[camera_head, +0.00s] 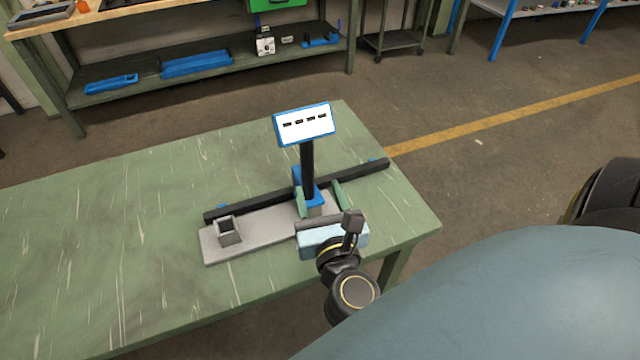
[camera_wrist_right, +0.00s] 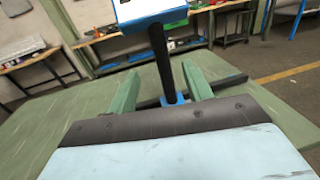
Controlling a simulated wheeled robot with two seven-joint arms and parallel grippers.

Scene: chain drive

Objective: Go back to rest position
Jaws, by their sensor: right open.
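My right gripper (camera_head: 322,198) is open, its two green fingers spread apart. It sits low over the near side of the fixture, close to the black post (camera_head: 307,172). In the right wrist view the fingers of the right gripper (camera_wrist_right: 162,84) show with the post (camera_wrist_right: 160,62) between them, in line and beyond. I cannot tell whether they touch its blue foot. The post carries a blue-rimmed white panel (camera_head: 304,124) with dark slots. A grey base plate (camera_head: 262,236) lies on the table with a small square grey socket (camera_head: 229,231). My left gripper is not in view.
The green table (camera_head: 110,240) is bare on its left side. A long black bar (camera_head: 255,205) lies behind the plate. A workbench with blue trays (camera_head: 196,64) stands at the back left. Open floor with a yellow line (camera_head: 500,120) lies to the right.

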